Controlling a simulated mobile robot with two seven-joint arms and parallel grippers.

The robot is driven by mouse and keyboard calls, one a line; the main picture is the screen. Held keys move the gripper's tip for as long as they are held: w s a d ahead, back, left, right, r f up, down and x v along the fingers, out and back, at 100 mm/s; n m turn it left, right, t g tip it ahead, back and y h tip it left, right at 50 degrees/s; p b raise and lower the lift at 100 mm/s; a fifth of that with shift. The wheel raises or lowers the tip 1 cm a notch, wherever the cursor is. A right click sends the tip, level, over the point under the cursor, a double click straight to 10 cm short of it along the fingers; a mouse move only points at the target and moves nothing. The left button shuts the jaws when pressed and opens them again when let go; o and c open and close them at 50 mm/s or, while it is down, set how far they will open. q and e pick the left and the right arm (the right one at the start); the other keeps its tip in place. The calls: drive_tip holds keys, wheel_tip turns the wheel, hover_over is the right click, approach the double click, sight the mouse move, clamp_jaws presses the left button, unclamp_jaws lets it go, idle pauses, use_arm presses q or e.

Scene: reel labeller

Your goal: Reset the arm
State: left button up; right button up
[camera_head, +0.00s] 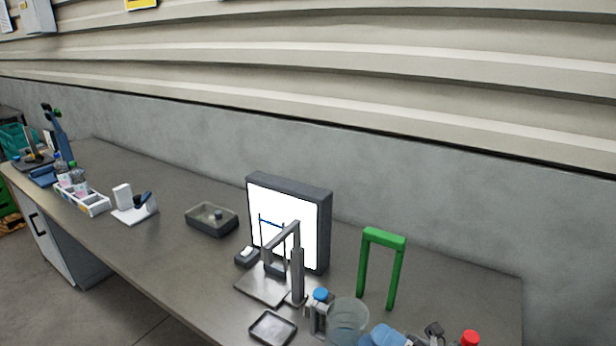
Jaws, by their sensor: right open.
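What looks like my right gripper (433,331) is a small dark grey shape at the bottom edge, right of centre. Only a little of it shows, among bottles and jars, and I see nothing held in it. The rest of the right arm is out of the picture. My left gripper and left arm are not in view.
The long grey bench (160,245) runs along the wall. A lit white panel (308,222), a grey post stand (297,262), a green frame (384,240) and a clear jar (347,318) stand at the right. A shallow tray (273,327) lies in front. Bare bench lies left of it.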

drive_tip(key=s+d+f+m+h, duration=0.2)
drive_tip(key=s+f+m+h, duration=0.2)
drive_tip(key=f+m, duration=0.4)
drive_tip(key=s+d+f+m+g+h+p, duration=0.1)
drive_tip(key=s+d+f+m+h, duration=0.2)
drive_tip(key=f+m, duration=0.6)
drive_tip(key=s+d+f+m+h, duration=0.3)
drive_tip(key=s+f+m+h, duration=0.4)
drive_tip(key=m, duration=0.4)
drive_tip(key=shift+d+f+m+h, duration=0.15)
drive_tip(key=shift+f+m+h, duration=0.25)
drive_tip(key=shift+f+h, duration=0.4)
drive_tip(key=shift+r, duration=0.1)
